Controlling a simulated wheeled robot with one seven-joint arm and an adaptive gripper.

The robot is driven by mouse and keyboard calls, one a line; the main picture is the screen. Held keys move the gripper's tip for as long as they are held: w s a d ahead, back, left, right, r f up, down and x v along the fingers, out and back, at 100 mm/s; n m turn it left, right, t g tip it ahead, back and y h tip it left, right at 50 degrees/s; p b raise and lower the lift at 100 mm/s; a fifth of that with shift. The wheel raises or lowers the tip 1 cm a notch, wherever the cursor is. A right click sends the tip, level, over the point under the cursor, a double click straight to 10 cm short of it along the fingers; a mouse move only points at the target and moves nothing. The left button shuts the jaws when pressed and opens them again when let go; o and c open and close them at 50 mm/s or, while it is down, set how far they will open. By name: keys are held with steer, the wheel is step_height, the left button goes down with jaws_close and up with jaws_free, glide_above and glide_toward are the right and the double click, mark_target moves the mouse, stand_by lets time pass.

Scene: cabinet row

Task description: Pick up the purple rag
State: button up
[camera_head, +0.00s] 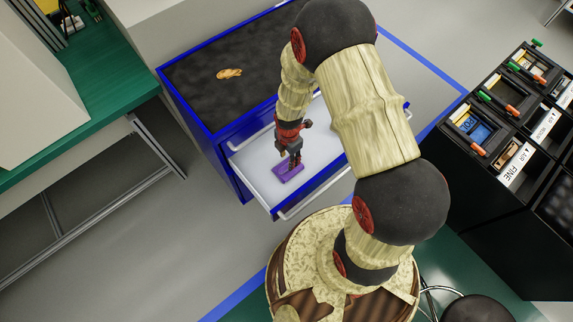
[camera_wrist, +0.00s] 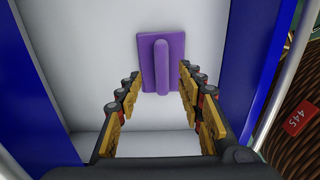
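The purple rag (camera_head: 289,172) lies flat on the white bottom of an open drawer (camera_head: 262,158) in a blue cabinet. In the wrist view it shows as a purple rectangle (camera_wrist: 146,68) with a raised ridge along it. My gripper (camera_head: 291,163) reaches down into the drawer, right over the purple piece. In the wrist view my two fingers (camera_wrist: 160,85) stand apart, one on each side of it, with space between them. The fingers look open and no grasp shows. The head view hides part of the purple piece behind the fingers.
The cabinet's dark top (camera_head: 215,95) carries a small orange-brown item (camera_head: 229,73). The drawer's walls and front handle (camera_head: 315,195) surround my gripper closely. A green workbench (camera_head: 85,85) stands left. A black rack of bins (camera_head: 500,125) stands right. Bare drawer floor lies around the purple piece.

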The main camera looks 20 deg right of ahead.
mark_target(281, 171)
step_height(281, 171, down, 5)
steer(key=b, duration=0.2)
steer(key=shift+s+a+f+b, duration=0.1)
steer(key=shift+s+f+b, duration=0.1)
steer(key=shift+b, duration=0.15)
steer(key=shift+r, duration=0.1)
steer(key=c, duration=0.3)
jaws_close()
